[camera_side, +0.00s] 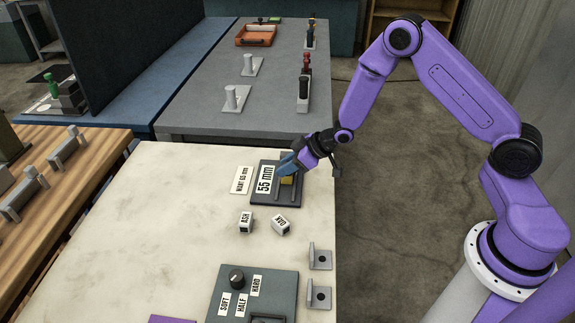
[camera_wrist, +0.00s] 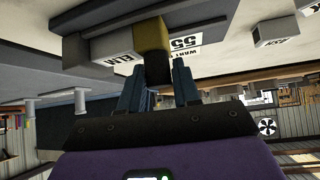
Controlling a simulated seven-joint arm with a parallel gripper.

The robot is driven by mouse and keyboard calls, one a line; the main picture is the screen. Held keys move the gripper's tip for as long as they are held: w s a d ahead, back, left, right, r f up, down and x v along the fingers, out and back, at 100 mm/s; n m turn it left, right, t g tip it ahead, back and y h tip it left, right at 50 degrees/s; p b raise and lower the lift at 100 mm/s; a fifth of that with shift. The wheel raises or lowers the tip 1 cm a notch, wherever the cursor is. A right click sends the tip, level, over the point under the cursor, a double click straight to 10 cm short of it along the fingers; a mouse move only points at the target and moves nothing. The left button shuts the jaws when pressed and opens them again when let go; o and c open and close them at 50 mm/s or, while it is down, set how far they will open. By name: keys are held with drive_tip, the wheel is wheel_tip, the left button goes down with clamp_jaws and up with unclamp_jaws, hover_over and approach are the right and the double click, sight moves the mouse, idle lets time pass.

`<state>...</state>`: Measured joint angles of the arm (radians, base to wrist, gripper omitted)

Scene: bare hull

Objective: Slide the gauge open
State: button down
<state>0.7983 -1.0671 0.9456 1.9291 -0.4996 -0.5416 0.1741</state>
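The gauge (camera_side: 263,199) is a dark base with rails on the pale table, with a white plate (camera_side: 265,180) reading "55 mm" on its left part. A yellow block (camera_side: 287,180) sits on it, and also shows in the wrist view (camera_wrist: 151,35). A white-faced block marked "ELM" (camera_wrist: 115,46) lies beside the yellow block. My gripper (camera_side: 289,164) is low over the gauge. In the wrist view its blue fingers (camera_wrist: 158,78) stand apart, on either side of a dark part below the yellow block. I cannot tell whether they touch it.
A card (camera_side: 241,180) reading "WANT 65 mm" lies left of the gauge. Small blocks marked "ASH" (camera_side: 246,222) and "OAK" (camera_side: 280,225) lie in front. Two grey brackets (camera_side: 319,257) and a knob panel (camera_side: 236,278) are nearer. The table's left part is clear.

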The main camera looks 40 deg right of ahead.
drive_tip(key=shift+s+a, duration=1.3)
drive_tip(key=shift+s, duration=0.05)
drive_tip(key=c, duration=0.9)
unclamp_jaws()
drive_tip(key=shift+d, duration=0.1)
drive_tip(key=v, duration=1.7)
drive_tip(key=shift+s, duration=0.2)
drive_tip(key=shift+r, duration=0.1)
